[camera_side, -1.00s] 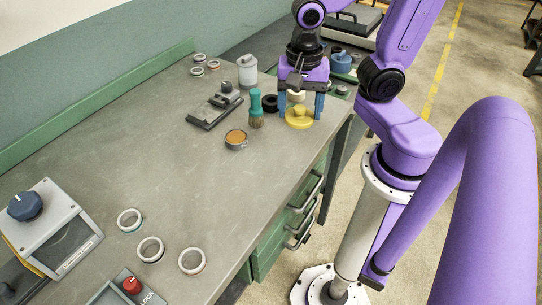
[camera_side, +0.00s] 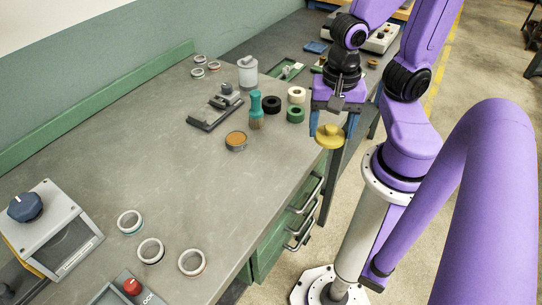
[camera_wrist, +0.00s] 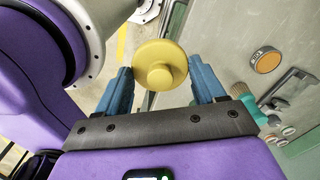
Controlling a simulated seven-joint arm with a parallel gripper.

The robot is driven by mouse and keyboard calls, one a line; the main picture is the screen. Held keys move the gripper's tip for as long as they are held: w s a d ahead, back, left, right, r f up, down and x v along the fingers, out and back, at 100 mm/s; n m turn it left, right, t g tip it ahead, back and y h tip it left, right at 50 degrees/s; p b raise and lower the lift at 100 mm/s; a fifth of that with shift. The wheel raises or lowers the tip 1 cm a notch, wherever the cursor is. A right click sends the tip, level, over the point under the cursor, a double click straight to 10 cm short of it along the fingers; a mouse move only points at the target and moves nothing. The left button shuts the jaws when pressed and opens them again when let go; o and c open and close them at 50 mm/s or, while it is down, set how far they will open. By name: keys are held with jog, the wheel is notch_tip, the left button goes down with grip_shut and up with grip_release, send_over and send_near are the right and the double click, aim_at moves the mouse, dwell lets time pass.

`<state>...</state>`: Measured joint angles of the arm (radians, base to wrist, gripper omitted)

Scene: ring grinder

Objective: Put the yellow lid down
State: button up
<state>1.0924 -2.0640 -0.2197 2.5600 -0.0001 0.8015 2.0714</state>
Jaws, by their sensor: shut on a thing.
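The yellow lid (camera_side: 330,137) is a round disc with a small raised knob. My gripper (camera_side: 332,128) is shut on it and holds it in the air at the right edge of the bench. In the wrist view the lid (camera_wrist: 160,52) shows beyond and between the blue fingertips (camera_wrist: 162,82), with its knob facing the camera. The exact contact between fingers and lid is hard to see.
The bench middle (camera_side: 150,150) is clear.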

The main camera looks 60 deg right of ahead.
jog(key=w+a+f, duration=0.1)
jog(key=w+f, duration=0.3)
jog(key=w, duration=0.4)
send_over(271, 160)
notch_tip(271, 160, down, 6)
jog(key=shift+s+r, duration=0.1)
jog(key=shift+f, duration=1.55)
jog(key=shift+f, duration=0.1)
jog(key=o, duration=1)
